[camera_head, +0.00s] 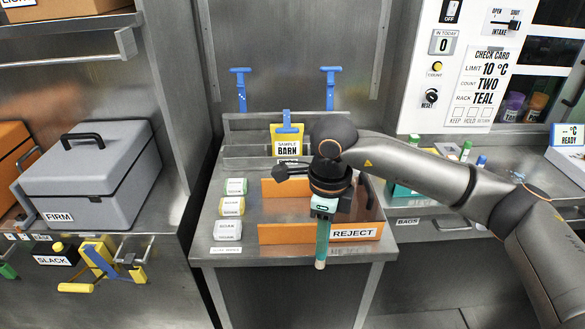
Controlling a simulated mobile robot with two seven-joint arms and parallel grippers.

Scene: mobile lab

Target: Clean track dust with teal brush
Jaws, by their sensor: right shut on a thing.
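My right gripper (324,208) points down over the small metal table and is shut on a teal brush (322,246). The brush's teal length hangs below the fingers, in front of the orange REJECT bin's wall, with a paler tip at its lower end. I cannot tell whether the tip touches anything. The gripper and wrist hide part of the bin's inside. I cannot make out a track or any dust on it. My left gripper is not in view.
The orange REJECT bin (285,234) stands on the metal table (207,247). Several small labelled blocks (231,206) line its left side. A grey FIRM case (95,180) is at left. Bottles (466,150) stand on the right counter.

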